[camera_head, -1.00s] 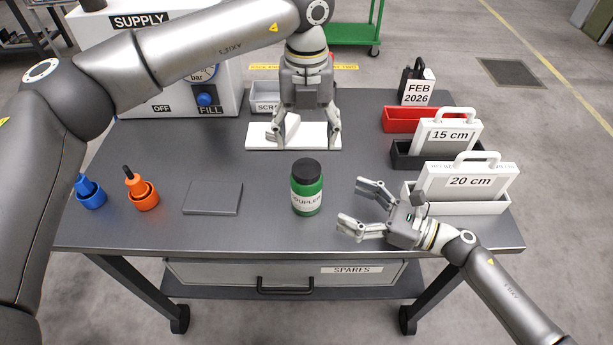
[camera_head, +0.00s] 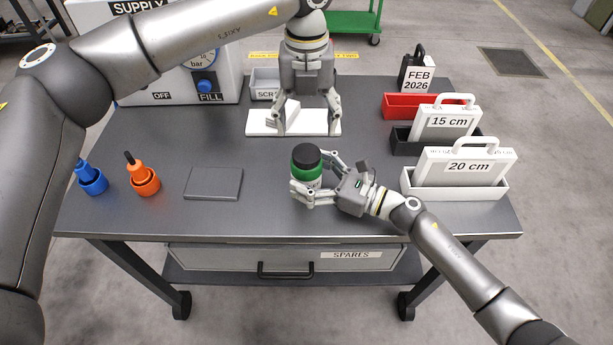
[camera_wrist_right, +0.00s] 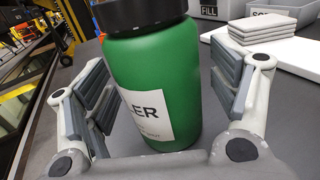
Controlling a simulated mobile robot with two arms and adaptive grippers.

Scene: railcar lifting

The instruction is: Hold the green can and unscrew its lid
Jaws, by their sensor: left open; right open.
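The green can (camera_head: 308,172) with a black lid (camera_head: 306,156) stands upright on the grey table. My right gripper (camera_head: 316,178) is open around the can, one finger on each side. The right wrist view shows the green can (camera_wrist_right: 155,90) between the open fingers of the right gripper (camera_wrist_right: 165,95), with a gap on the right side; the black lid (camera_wrist_right: 140,14) is above finger level. My left gripper (camera_head: 306,128) is open, pointing down over the white mat at the back, beyond the can and apart from it. The white mat (camera_head: 260,124) holds pale flat pieces.
Blue (camera_head: 92,180) and orange (camera_head: 145,184) bottles in holders and a dark flat plate (camera_head: 213,184) are at left. The white 20 cm rack (camera_head: 455,190), 15 cm rack (camera_head: 447,122) and red tray (camera_head: 400,106) are at right. A supply box (camera_head: 150,60) stands at back left.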

